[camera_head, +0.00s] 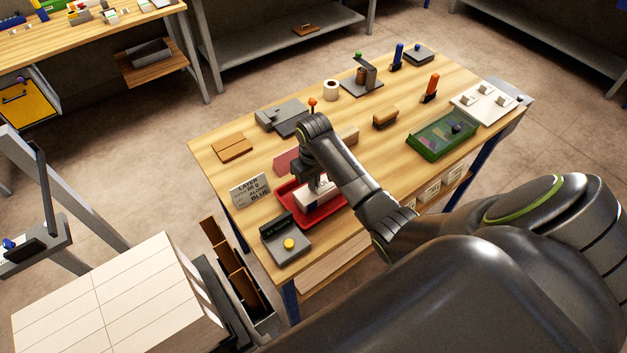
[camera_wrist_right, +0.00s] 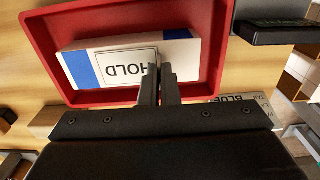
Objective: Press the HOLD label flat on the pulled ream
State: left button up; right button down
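The pulled ream (camera_wrist_right: 182,58), white with blue bands, lies in the red tray (camera_wrist_right: 222,50); in the head view the ream (camera_head: 313,197) is partly hidden by my right arm. The white HOLD label (camera_wrist_right: 112,68) lies on the ream's upper face and reads upside down in the right wrist view. It looks flat there. My right gripper (camera_wrist_right: 160,72) has its fingers together, with the tips over the edge of the label; I cannot tell whether they touch it. In the head view the right gripper (camera_head: 312,182) points down over the tray. My left gripper is out of view.
A sign card (camera_head: 250,190) and a grey device with a yellow button (camera_head: 288,244) stand beside the tray. A grey machine (camera_head: 283,115), a tape roll (camera_head: 331,90) and a green tray (camera_head: 442,137) are farther off. Stacked reams (camera_head: 110,300) stand lower left.

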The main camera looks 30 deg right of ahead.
dwell(0.3)
jog(key=c, duration=1.6)
grip_release()
